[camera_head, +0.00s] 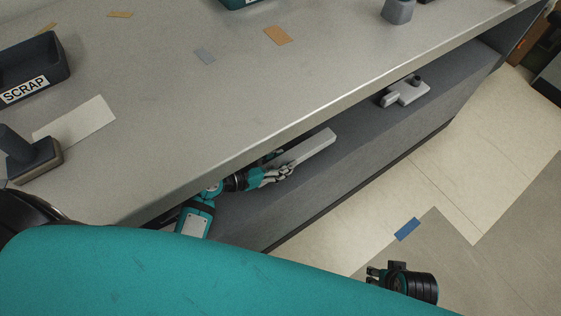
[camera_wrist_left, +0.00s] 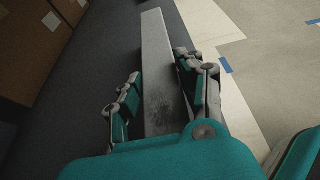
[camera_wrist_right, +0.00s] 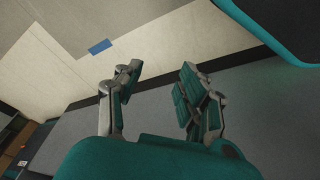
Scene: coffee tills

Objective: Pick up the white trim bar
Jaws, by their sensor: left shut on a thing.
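The white trim bar (camera_head: 308,147), a long pale grey-white bar, is at the lower shelf under the counter in the head view. My left gripper (camera_head: 279,174) is shut on the near end of the trim bar. In the left wrist view the bar (camera_wrist_left: 160,62) runs lengthwise between the two fingers (camera_wrist_left: 155,92) and its far end sticks out beyond them. I cannot tell whether it touches the shelf. My right gripper (camera_head: 374,273) is above the floor at the lower right, apart from the bar. In the right wrist view its fingers (camera_wrist_right: 157,85) are spread and empty.
The counter (camera_head: 190,105) overhangs the dark shelf (camera_head: 350,155). A grey fitting (camera_head: 405,91) lies further along the shelf. A scrap bin (camera_head: 32,72) and a dark stamp-like tool (camera_head: 30,158) stand on the counter.

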